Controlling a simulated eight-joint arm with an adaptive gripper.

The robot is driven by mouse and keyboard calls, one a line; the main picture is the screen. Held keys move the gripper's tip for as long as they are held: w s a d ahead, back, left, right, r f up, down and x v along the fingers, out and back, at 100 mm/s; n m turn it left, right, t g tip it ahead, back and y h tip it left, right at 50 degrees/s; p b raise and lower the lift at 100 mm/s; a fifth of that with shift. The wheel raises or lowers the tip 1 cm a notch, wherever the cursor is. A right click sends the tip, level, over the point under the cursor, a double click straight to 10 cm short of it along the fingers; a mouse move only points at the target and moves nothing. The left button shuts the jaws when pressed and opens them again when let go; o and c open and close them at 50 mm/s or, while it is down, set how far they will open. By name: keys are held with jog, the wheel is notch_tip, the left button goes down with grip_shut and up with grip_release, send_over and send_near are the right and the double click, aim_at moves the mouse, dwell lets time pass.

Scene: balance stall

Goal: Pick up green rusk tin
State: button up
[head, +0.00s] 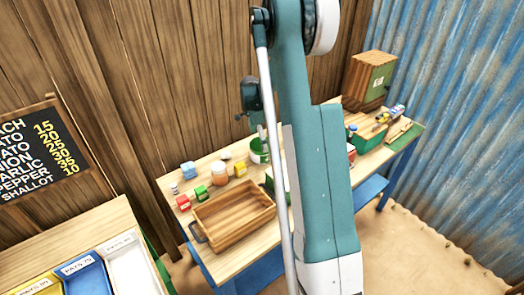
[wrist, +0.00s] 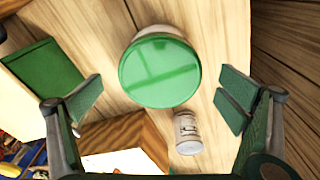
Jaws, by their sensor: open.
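The green rusk tin (wrist: 160,72) shows in the wrist view as a round, glossy green lid seen from above, with a pale edge behind it. In the head view a green and white round tin (head: 258,154) stands at the back of the table, partly covered by my arm; it looks like the same tin. My gripper (wrist: 160,88) is open, with one finger left and one right of the tin in the wrist view. Neither finger visibly touches it. In the head view my arm hides most of the gripper.
A small pale can (wrist: 188,133) stands close to the tin. A green box (wrist: 42,76) and a wooden box (wrist: 125,135) are nearby. A wooden tray (head: 235,235), small coloured boxes and an orange jar (head: 219,174) share the table. A plank wall is behind.

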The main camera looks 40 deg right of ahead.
jog(key=shift+f, duration=0.1)
jog(key=shift+s+d+f, duration=0.1)
jog(key=shift+d+f, duration=0.1)
jog(key=shift+f, duration=1.05)
jog(key=shift+s+d+f, duration=0.1)
jog(key=shift+d+f, duration=0.1)
jog(key=shift+f, duration=1.05)
jog(key=shift+c, duration=0.2)
jog(key=c, duration=1.2)
jog(key=shift+r, duration=0.1)
jog(key=shift+r, duration=4.95)
